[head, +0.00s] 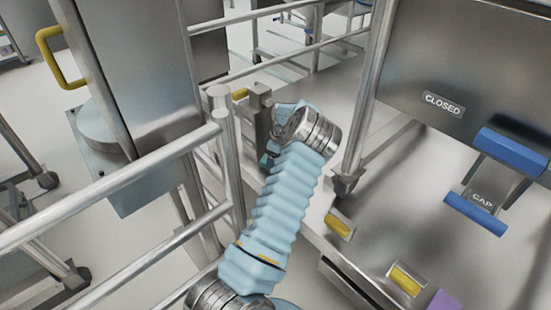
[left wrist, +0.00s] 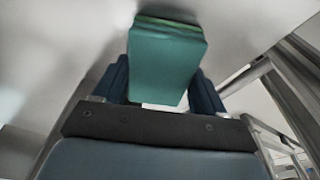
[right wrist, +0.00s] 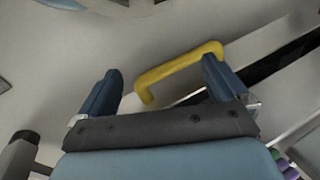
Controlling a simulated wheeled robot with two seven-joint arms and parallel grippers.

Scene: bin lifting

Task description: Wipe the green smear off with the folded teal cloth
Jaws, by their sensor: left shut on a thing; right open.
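The folded teal cloth (left wrist: 167,68) is held between the blue fingers of my left gripper (left wrist: 160,90) in the left wrist view. A brighter green strip shows along the cloth's far edge; I cannot tell whether it is part of the cloth or the smear. Beyond the cloth is a plain grey metal surface. In the head view my left arm reaches over the steel deck, and its wrist mostly hides the gripper; a small bit of teal (head: 265,160) shows beside it. My right gripper (right wrist: 160,72) is open and empty in the right wrist view. The green smear is not clearly visible.
A yellow handle (right wrist: 178,70) lies beyond my right gripper's fingers. Steel railings (head: 120,185) and an upright post (head: 372,90) flank my left arm. Yellow blocks (head: 405,280) sit near the deck's front edge.

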